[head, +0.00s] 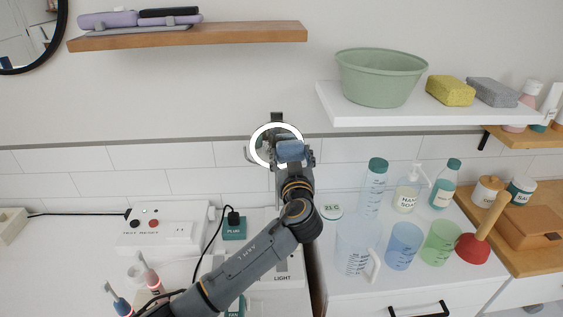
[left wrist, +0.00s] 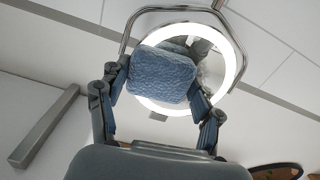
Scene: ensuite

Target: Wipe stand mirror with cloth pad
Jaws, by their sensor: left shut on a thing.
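The stand mirror (head: 257,147) is round with a bright white lit rim, near the tiled wall in the middle of the head view. It also shows in the left wrist view (left wrist: 236,62), with a metal frame around it. My left gripper (head: 291,146) is shut on the blue cloth pad (left wrist: 162,75) and holds it in front of the mirror face. The pad also shows in the head view (head: 291,151). Whether the pad touches the glass I cannot tell. The arm and pad hide part of the mirror. My right gripper is not in view.
A white shelf (head: 400,117) with a green basin (head: 382,78) and sponges is on the right. Below stand a clear pitcher (head: 352,245), cups, bottles and a red plunger (head: 478,245). A wooden shelf (head: 190,35) is above. Toothbrushes (head: 148,270) and a white socket box (head: 160,228) are at left.

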